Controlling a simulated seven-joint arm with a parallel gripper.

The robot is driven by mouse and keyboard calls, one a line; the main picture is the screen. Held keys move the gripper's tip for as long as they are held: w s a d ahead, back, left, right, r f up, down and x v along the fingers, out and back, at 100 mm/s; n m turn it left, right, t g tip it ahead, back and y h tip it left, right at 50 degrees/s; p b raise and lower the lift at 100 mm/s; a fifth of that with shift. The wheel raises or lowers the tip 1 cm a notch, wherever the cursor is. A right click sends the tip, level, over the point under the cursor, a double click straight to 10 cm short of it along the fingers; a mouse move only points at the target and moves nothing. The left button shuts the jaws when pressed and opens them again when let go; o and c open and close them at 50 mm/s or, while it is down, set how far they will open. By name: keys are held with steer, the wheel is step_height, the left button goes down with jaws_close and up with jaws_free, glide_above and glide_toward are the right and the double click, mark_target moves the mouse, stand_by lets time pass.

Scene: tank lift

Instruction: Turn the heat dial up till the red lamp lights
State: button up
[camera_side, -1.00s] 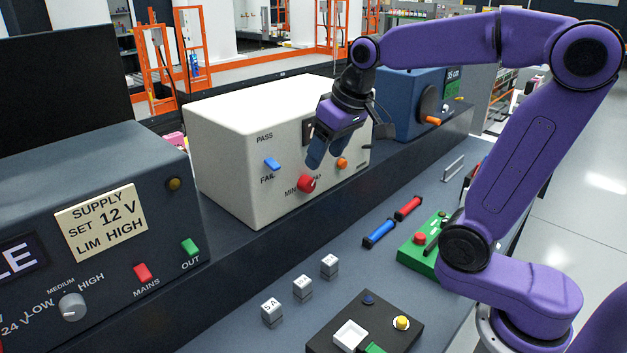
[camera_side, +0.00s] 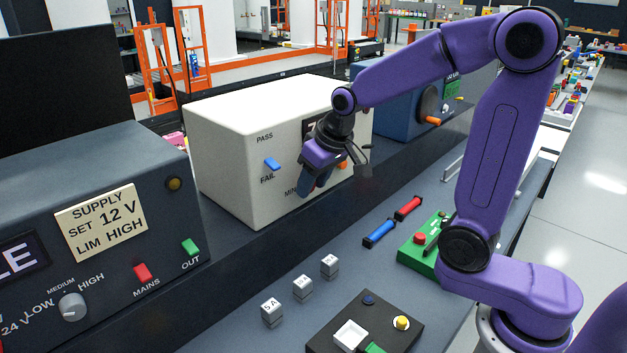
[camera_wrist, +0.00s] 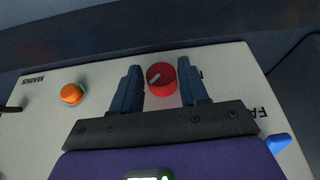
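A round red dial (camera_wrist: 161,80) with a pale pointer mark is on the front of a cream box (camera_side: 225,150). My gripper (camera_wrist: 160,78) is open, with one dark finger on each side of the dial in the wrist view. A narrow gap seems to show beside each finger; I cannot tell whether either touches. In the side view my gripper (camera_side: 312,188) is at the box's front face and hides the dial. I cannot make out a lit red lamp on the box; part of its face is covered by my gripper.
An orange button (camera_wrist: 71,93) and a blue switch (camera_wrist: 278,142) flank the dial on the box. A grey supply unit (camera_side: 110,250) stands at the left, a blue machine (camera_side: 395,100) at the right. Fuses, small blocks and a green board (camera_side: 415,258) lie on the bench below.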

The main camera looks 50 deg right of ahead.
steer(key=c, duration=0.6)
steer(key=shift+o, duration=0.2)
steer(key=shift+d, duration=0.1)
steer(key=shift+d+y, duration=0.1)
steer(key=shift+y, duration=1)
steer(key=shift+m, duration=0.3)
steer(key=o, duration=1)
steer(key=shift+o, duration=0.2)
steer(key=shift+r, duration=0.1)
steer(key=v, duration=1.7)
steer(key=shift+d, duration=0.25)
